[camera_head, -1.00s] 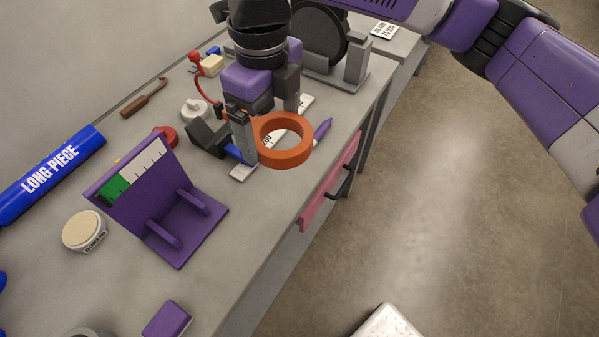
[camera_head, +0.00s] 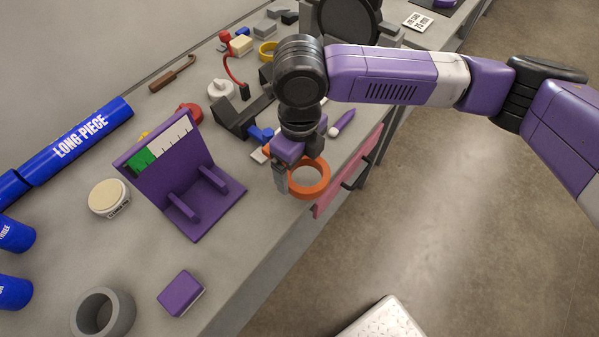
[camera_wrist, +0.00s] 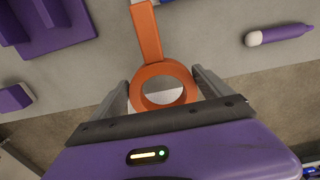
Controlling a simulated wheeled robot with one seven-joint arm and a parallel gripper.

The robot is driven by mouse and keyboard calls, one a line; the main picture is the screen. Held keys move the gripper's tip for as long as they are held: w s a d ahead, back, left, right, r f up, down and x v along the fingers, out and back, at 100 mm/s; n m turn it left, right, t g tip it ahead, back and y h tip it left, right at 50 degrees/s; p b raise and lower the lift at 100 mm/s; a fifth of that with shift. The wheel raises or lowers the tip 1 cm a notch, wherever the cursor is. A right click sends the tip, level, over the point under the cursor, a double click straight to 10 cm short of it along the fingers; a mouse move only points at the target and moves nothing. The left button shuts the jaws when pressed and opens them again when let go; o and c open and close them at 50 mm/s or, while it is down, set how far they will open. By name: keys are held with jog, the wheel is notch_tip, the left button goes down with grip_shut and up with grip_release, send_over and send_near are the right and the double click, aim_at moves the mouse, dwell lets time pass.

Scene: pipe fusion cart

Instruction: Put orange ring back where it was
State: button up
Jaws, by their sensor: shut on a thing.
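The orange ring (camera_head: 309,193) is a thick flat ring with a straight orange handle. My gripper (camera_head: 292,172) is shut on it near the table's front edge. In the wrist view the ring (camera_wrist: 189,86) sits between the two grey fingers of my gripper (camera_wrist: 164,92), and its handle (camera_wrist: 149,35) points away from my palm. The near finger shows at the ring's left in the head view; the far finger is hidden there. I cannot tell whether the ring touches the table.
A purple stand (camera_head: 196,196) with a green and white scale is left of my gripper. A dark bracket (camera_head: 236,117) and a purple pen (camera_head: 343,122) lie behind. A pink drawer front (camera_head: 350,170) is at right. A purple block (camera_head: 181,293) and grey ring (camera_head: 104,312) are nearer.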

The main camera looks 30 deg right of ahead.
aim_at(299, 184)
jog(key=shift+f, duration=1.95)
jog(key=shift+f, duration=0.2)
jog(key=o, duration=1.2)
jog(key=shift+o, duration=0.2)
jog(key=shift+r, duration=0.15)
notch_tip(299, 184, up, 12)
jog(key=shift+b, duration=0.35)
